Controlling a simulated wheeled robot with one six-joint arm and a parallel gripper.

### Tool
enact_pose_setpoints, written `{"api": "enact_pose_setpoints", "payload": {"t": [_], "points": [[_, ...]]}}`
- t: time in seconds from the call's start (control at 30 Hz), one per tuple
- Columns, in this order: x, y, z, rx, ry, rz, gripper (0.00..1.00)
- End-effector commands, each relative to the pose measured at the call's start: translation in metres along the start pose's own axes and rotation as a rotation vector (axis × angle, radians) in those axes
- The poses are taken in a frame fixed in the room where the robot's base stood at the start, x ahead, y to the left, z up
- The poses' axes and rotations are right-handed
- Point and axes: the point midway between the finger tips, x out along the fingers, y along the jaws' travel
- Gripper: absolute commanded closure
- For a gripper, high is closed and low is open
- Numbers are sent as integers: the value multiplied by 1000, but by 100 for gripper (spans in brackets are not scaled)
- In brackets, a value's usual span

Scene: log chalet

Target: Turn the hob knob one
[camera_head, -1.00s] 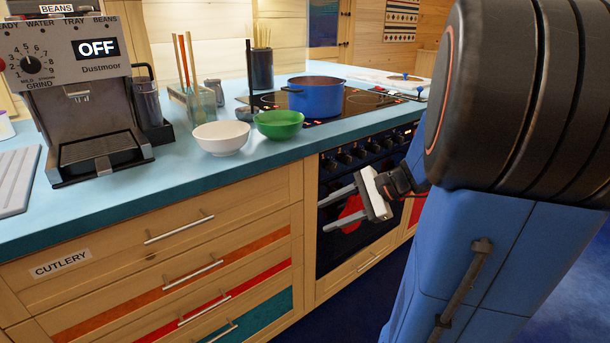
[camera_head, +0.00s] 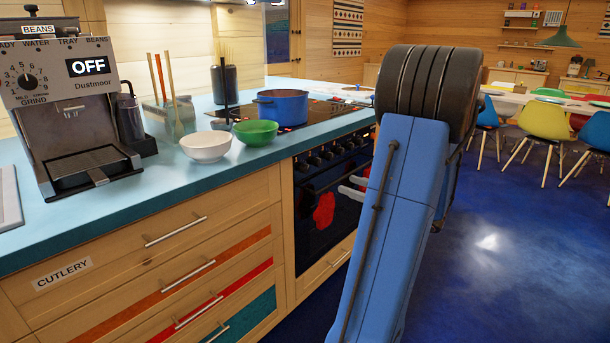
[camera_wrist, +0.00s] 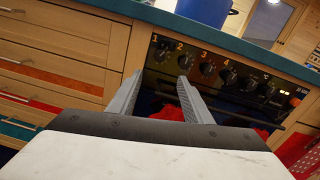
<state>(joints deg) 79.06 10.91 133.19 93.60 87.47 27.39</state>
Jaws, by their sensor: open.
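Hob knob one (camera_wrist: 160,52) is the leftmost dark knob on the oven's front panel, under the number 1, in the wrist view. It also shows small in the head view (camera_head: 301,166). Knobs 2, 3 and 4 follow to its right. My gripper (camera_wrist: 160,78) is open and empty, its two grey fingers pointing toward the panel. In the wrist view the fingertips appear just below knobs one and two, apart from them. In the head view only the fingers of my gripper (camera_head: 343,185) show, in front of the oven door; my blue arm hides the rest.
A red mitt (camera_head: 323,209) hangs at the oven door (camera_head: 312,230). A blue pot (camera_head: 283,107) stands on the hob; white (camera_head: 206,147) and green (camera_head: 256,133) bowls sit on the counter (camera_head: 120,198).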

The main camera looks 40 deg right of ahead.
Motion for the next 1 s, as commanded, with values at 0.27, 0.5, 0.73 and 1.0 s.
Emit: {"api": "enact_pose_setpoints", "payload": {"t": [0.27,0.5,0.73,1.0], "points": [[29,1,0,-1,0,4,55],[65,2,1,-2,0,6,55],[100,2,0,-2,1,6,55],[141,2,0,-3,0,6,55]]}}
